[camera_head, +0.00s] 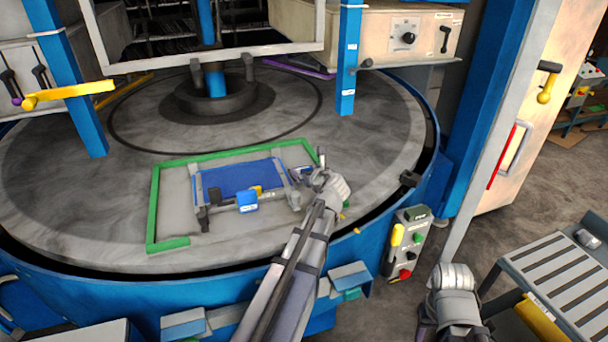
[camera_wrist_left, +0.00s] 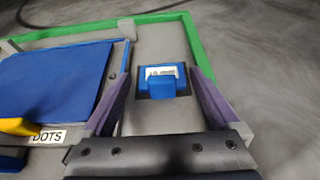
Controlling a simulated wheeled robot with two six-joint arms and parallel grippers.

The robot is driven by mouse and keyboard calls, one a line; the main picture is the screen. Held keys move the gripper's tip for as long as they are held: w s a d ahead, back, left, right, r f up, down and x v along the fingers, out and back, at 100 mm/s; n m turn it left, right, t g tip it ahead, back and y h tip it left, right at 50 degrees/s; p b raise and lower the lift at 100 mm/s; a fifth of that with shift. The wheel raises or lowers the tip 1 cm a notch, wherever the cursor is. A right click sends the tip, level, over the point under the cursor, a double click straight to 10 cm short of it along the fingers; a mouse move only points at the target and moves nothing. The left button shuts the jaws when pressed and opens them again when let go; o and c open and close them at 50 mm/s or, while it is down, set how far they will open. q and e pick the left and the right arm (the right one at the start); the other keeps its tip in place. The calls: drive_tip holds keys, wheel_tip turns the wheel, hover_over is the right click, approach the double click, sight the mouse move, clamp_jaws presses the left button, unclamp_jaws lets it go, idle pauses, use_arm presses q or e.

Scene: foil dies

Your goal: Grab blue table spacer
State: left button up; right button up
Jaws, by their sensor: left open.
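A small blue block with a white label, the table spacer (camera_wrist_left: 163,84), stands on the grey surface in the left wrist view. It lies between the two fingers of my left gripper (camera_wrist_left: 158,95), which are spread apart with a gap on each side. In the head view my left gripper (camera_head: 303,176) is at the right side of the green frame, and it mostly hides the spacer there. My right gripper (camera_head: 455,283) is at the lower right, away from the table; its fingers do not show clearly.
The green frame (camera_head: 154,205) lies on the round grey table (camera_head: 80,215) around a blue plate (camera_head: 238,178). Another labelled blue block (camera_head: 247,202) and a yellow piece (camera_head: 256,190) are by the plate's front edge. Blue posts (camera_head: 348,55) stand behind. A control box (camera_head: 407,242) is at the rim.

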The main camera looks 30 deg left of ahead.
sight(305, 169)
use_arm(q)
drive_tip(key=b+x, duration=0.2)
drive_tip(key=x, duration=0.3)
drive_tip(key=shift+f, duration=0.15)
drive_tip(key=shift+d, duration=0.1)
drive_tip(key=shift+s, duration=0.1)
drive_tip(key=c, duration=1)
